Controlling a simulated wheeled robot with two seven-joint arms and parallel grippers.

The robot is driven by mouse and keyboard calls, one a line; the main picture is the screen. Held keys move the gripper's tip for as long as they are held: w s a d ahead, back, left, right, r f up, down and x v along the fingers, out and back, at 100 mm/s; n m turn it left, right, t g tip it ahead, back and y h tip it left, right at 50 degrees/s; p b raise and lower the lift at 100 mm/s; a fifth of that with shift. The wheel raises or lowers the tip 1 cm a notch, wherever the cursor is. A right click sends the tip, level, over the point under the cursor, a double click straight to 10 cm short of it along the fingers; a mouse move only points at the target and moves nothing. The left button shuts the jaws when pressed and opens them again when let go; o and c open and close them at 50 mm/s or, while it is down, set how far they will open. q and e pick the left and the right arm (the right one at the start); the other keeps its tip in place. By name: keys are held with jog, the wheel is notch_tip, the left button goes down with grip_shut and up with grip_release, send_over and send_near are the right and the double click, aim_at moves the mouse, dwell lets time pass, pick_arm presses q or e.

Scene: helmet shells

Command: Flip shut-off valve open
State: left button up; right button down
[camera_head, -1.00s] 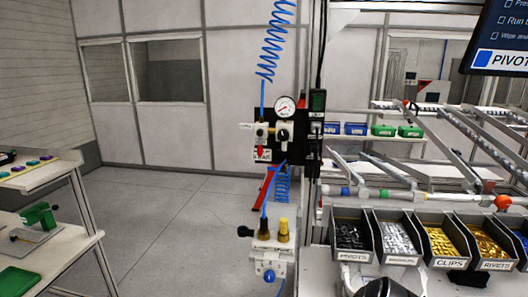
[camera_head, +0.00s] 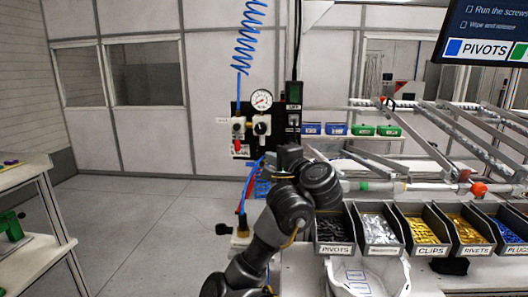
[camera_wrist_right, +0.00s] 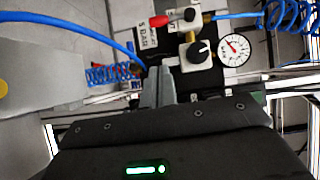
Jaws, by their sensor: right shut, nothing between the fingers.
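The shut-off valve (camera_head: 238,128) is a small silver and white fitting on a black panel, under the coiled blue hose. Its red lever (camera_head: 238,147) hangs down in the head view. In the right wrist view the red lever (camera_wrist_right: 160,21) points left from the brass and silver valve body (camera_wrist_right: 188,22). My right gripper (camera_wrist_right: 158,76) is shut and empty, with its fingers pointing at the panel, short of the lever and apart from it. In the head view my right wrist (camera_head: 289,160) is to the right of and below the lever. My left gripper is not in view.
A round pressure gauge (camera_head: 262,99) and a black knob (camera_head: 261,129) sit beside the valve. Blue hoses run above and below the panel. Labelled part bins (camera_head: 333,250) stand at the lower right. Open floor (camera_head: 150,225) lies to the left.

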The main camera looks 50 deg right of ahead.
jog(key=shift+s+r, duration=0.1)
jog(key=shift+s, duration=0.95)
jog(key=b, duration=0.5)
send_near(237, 139)
jog(key=d+f, duration=0.1)
jog(key=w+d, duration=0.1)
jog(key=d, duration=0.1)
jog(key=w+d+f, duration=0.1)
jog(key=d, duration=0.1)
jog(key=shift+d+f, duration=0.25)
jog(key=shift+f, duration=0.1)
jog(key=w, duration=0.1)
jog(key=w+a+p, duration=0.1)
jog(key=w, duration=0.1)
jog(key=shift+w+a+r, duration=0.2)
jog(key=shift+w+a, duration=0.15)
